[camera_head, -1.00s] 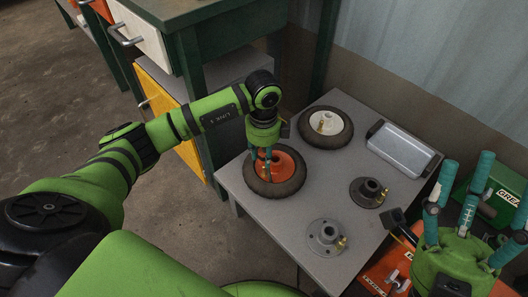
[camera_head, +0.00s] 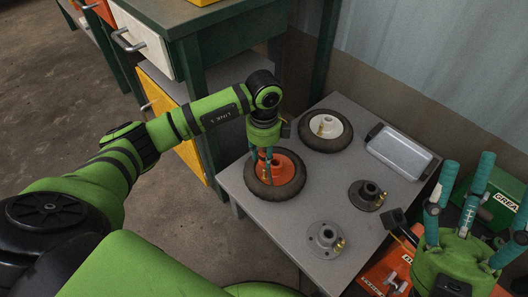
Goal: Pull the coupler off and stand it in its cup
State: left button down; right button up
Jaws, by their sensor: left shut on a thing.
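My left gripper (camera_head: 267,163) points down at the orange hub (camera_head: 287,168) of the front wheel, which lies flat on the grey table (camera_head: 241,184). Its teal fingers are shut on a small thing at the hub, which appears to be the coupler. The fingers mostly hide it, and I cannot tell whether it is still on the hub's fitting. My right gripper (camera_head: 474,205) is at the lower right with its teal fingers spread upward, open and empty. I cannot pick out the cup with certainty.
A wheel with a white hub (camera_head: 334,127) lies behind. A dark flanged hub (camera_head: 362,202) and a grey one (camera_head: 321,246) with brass fittings stand in front. A metal tray (camera_head: 400,152) is at the right. A green box (camera_head: 503,207) and orange case (camera_head: 370,272) sit beyond the table's right edge.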

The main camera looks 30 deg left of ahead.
aim_at(264, 151)
pick_arm(q)
notch_tip(264, 151, up, 4)
jog(key=p, duration=0.4)
dwell(0.4)
